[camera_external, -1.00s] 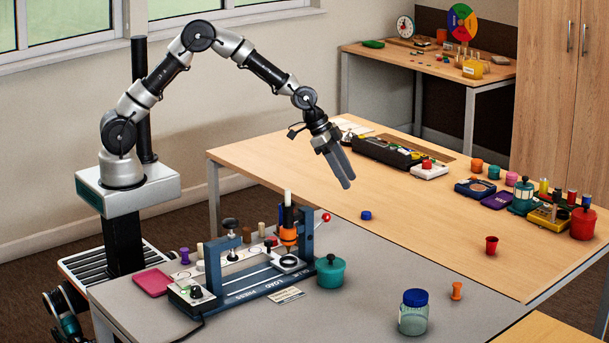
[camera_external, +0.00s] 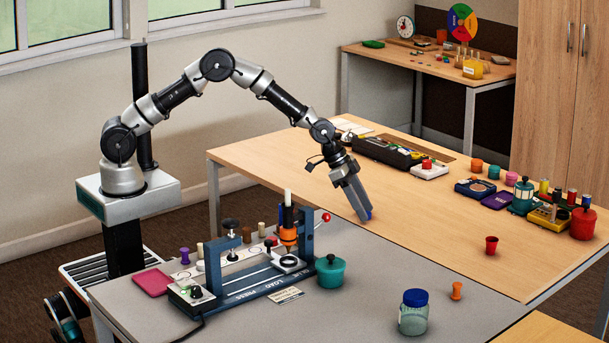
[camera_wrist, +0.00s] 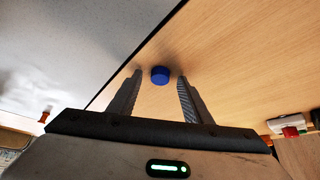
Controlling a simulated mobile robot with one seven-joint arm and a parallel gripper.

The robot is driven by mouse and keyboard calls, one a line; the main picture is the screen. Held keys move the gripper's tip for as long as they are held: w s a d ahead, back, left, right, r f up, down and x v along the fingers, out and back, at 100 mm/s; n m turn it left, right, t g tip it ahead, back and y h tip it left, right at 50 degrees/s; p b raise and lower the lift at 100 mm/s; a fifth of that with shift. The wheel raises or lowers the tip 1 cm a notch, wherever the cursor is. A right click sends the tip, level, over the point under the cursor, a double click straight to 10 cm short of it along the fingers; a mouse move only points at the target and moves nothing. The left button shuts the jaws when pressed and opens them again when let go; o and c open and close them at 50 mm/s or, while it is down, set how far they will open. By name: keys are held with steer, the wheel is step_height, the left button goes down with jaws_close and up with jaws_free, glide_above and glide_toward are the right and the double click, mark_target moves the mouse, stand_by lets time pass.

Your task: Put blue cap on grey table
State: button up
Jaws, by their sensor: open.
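The small round blue cap (camera_wrist: 160,75) lies on the wooden table, close to its edge with the grey table. In the outside view the blue cap (camera_external: 369,213) shows only partly behind my fingertips. My gripper (camera_external: 366,217) points down at the cap. In the wrist view my gripper (camera_wrist: 160,78) is open, with the cap at the fingertips, between the two fingers and with a gap on each side. The grey table (camera_external: 400,262) adjoins the wooden table at the front; its bare surface also shows at the upper left of the wrist view (camera_wrist: 70,50).
On the grey table stand a press fixture (camera_external: 250,285), a teal pot (camera_external: 330,271) and a blue-lidded jar (camera_external: 413,318). The grey surface between teal pot and jar is clear.

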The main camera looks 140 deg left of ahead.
steer(key=shift+c, duration=0.3)
jaws_close()
